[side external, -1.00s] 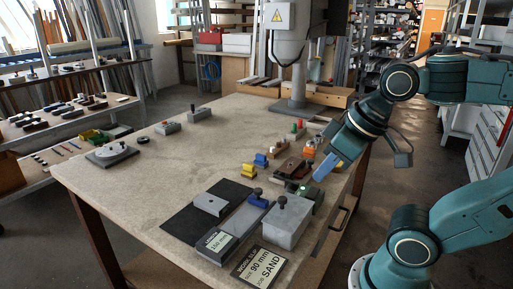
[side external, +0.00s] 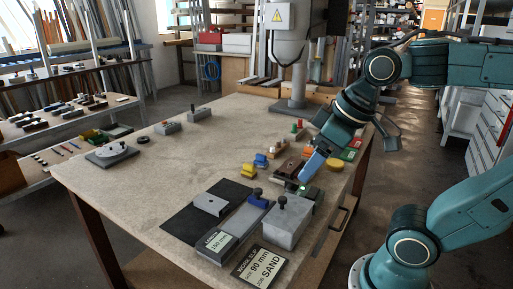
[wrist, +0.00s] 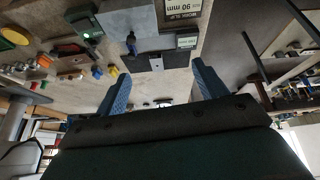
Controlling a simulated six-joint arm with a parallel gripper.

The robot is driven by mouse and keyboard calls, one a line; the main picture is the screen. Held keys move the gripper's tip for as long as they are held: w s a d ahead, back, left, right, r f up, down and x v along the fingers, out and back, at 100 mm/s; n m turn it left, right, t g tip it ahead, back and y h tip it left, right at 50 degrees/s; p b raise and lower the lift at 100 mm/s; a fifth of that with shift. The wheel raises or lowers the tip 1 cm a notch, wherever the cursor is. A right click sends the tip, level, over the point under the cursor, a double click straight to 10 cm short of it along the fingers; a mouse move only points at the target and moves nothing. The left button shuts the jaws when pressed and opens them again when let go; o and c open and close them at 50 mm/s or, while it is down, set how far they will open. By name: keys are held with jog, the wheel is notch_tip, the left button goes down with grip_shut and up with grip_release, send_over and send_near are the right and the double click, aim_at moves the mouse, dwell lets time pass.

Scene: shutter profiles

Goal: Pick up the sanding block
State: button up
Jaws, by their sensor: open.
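I cannot tell for certain which piece is the sanding block; a brown block (side external: 289,167) among the small items on the right of the bench is a possible match. It also shows in the wrist view (wrist: 68,50). My gripper (side external: 304,179) is tilted down with blue fingers, close to the brown block and a green device (side external: 308,192). In the wrist view my gripper (wrist: 161,70) has its fingers wide apart with nothing between them.
A grey box with a dark knob (side external: 287,222) stands near my fingers. A stop rail (side external: 240,225) and a dark mat (side external: 190,228) lie left of it. Blue, yellow and orange pieces crowd behind. A yellow disc (side external: 335,165) sits right. The bench's middle (side external: 190,155) is clear.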

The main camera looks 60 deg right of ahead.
jog(key=w+d+r+n+g, duration=0.1)
jog(key=w+d+r+n, duration=0.1)
jog(key=w, duration=0.3)
jog(key=w+d+r+n, duration=0.2)
jog(key=w, duration=0.3)
jog(key=n+g, duration=0.4)
jog(key=n, duration=0.9)
send_over(248, 164)
notch_tip(248, 164, down, 14)
jog(key=f, duration=0.1)
jog(key=shift+w+r, duration=0.1)
jog(key=shift+r, duration=0.15)
jog(key=shift+f, duration=0.1)
jog(key=shift+f, duration=4.15)
jog(key=shift+f, duration=0.1)
